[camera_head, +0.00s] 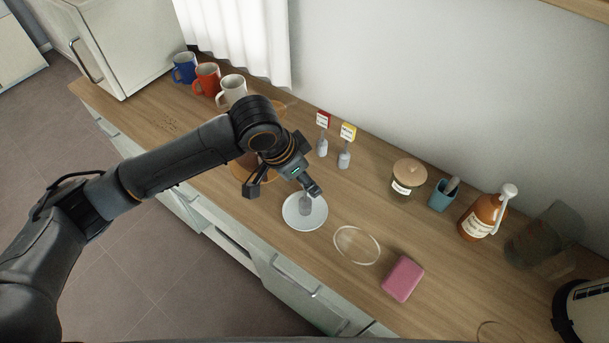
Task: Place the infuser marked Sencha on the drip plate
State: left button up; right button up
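A round white plate (293,216), apparently the drip plate, lies on the wooden counter. A small grey infuser (305,206) stands on it; its upper part and any tag are hidden by my gripper. My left gripper (284,189) is just above the plate with its fingers spread wide, one finger in front of the infuser's top. My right gripper is not in view.
Blue, red and white mugs (231,91) stand at the back left. An amber dish (242,168) is partly behind my arm. A clear ring (356,245) and pink sponge (403,278) lie right of the plate. A lidded jar (407,177), teal cup (442,196) and pump bottle (482,217) stand along the wall.

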pick_arm(q)
jog(key=b+v, duration=0.1)
jog(key=v, duration=1.1)
